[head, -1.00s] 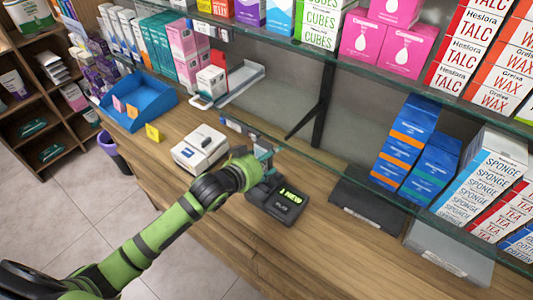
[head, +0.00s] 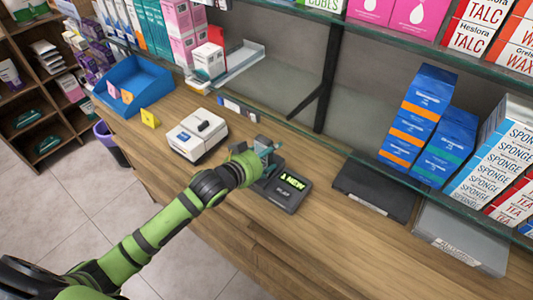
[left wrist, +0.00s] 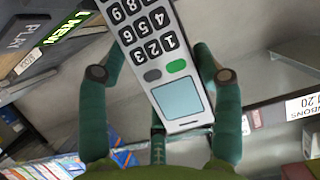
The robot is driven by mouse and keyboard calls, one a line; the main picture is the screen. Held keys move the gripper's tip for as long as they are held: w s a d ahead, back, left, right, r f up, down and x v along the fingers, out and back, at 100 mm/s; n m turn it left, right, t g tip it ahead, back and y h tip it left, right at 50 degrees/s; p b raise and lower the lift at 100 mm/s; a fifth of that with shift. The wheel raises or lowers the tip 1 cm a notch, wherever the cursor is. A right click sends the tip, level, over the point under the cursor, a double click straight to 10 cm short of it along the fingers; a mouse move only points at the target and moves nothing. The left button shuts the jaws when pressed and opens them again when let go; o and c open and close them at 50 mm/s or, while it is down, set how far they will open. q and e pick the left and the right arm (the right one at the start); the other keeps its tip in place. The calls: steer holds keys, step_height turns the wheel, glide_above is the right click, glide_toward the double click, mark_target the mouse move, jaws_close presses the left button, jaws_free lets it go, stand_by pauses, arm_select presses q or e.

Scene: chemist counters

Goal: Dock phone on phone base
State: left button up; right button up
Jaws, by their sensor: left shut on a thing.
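The phone (left wrist: 165,65) is a silver-grey handset with number keys, a green key and a pale blue screen. In the left wrist view it lies between the two fingers of my left gripper (left wrist: 158,55), which is shut on it. The dark phone base (head: 284,190), with a lit green "1 NEW" display, stands on the wooden counter. It also shows in the left wrist view (left wrist: 40,55), at the upper left. In the head view my left gripper (head: 268,152) is at the back left of the base and mostly hides the phone. I cannot tell whether phone and base touch. My right gripper is not in view.
A white device (head: 198,140) stands left of the base, with a yellow block (head: 150,118) and a blue tray (head: 140,90) further left. A glass shelf edge (head: 370,165) overhangs the back. Counter in front of the base is clear.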

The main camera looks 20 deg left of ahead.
arm_select(q)
steer(key=shift+p, duration=0.6)
stand_by(0.9)
steer(key=shift+f+b, duration=0.4)
steer(key=shift+f, duration=0.2)
stand_by(0.3)
steer(key=o, duration=0.9)
